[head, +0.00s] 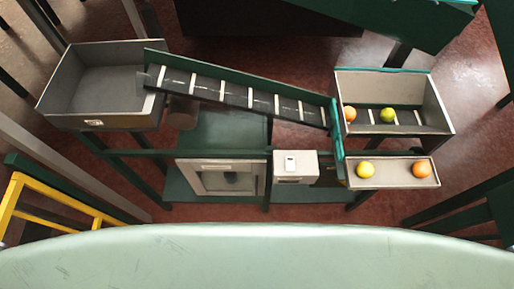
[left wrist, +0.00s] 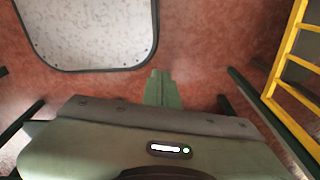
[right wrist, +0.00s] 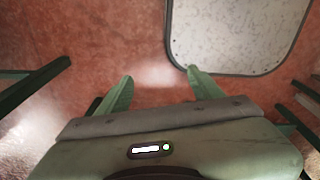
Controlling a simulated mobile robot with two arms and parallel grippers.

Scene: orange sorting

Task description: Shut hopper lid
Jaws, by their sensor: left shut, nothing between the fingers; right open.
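In the head view a grey open-topped box (head: 436,107), which looks like the hopper, stands at the right end of the conveyor. An orange (head: 350,114) and a green-yellow fruit (head: 387,115) lie inside, so its top is uncovered. A teal strip (head: 385,70) runs along its back edge; I cannot tell whether this is the lid seen edge-on. My left gripper (left wrist: 158,88) is shut and empty in the left wrist view. My right gripper (right wrist: 159,82) is open and empty in the right wrist view. Neither gripper shows in the head view, and both are away from the hopper.
A sloping conveyor (head: 236,95) runs from an empty grey bin (head: 100,121) to the hopper. A small tray (head: 393,175) holds two fruits in front. A white box (head: 295,166) and a grey-framed panel (head: 187,177) sit beside it. A yellow ladder-like frame (head: 62,194) stands left.

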